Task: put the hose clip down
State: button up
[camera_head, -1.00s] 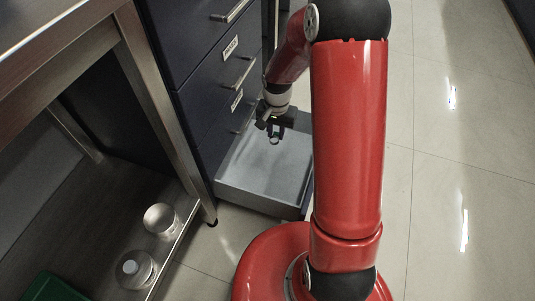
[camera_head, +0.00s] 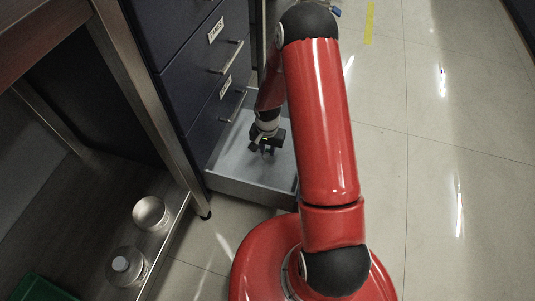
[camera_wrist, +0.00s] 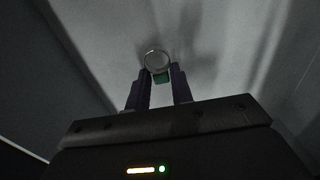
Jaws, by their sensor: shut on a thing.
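The hose clip (camera_wrist: 157,62) is a small metal ring with a green part below it. In the wrist view it is at the tips of my gripper (camera_wrist: 158,80), whose two dark fingers are shut on it. In the head view my gripper (camera_head: 267,149) points down inside the open bottom drawer (camera_head: 245,190) of the dark cabinet. The clip cannot be made out in the head view. The grey drawer floor lies beyond the clip in the wrist view; I cannot tell whether the clip touches it.
The dark cabinet (camera_head: 185,75) has closed, labelled drawers with bar handles above the open one. A metal bench leg (camera_head: 150,100) stands left of it. On the low shelf are a metal cup (camera_head: 150,213), a jar (camera_head: 126,268) and a green bin (camera_head: 42,290). The floor on the right is clear.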

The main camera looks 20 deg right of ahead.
aim_at(267, 152)
jog(key=shift+f, duration=1.55)
jog(key=shift+f+b, duration=0.1)
jog(key=shift+b, duration=0.2)
jog(key=o, duration=1)
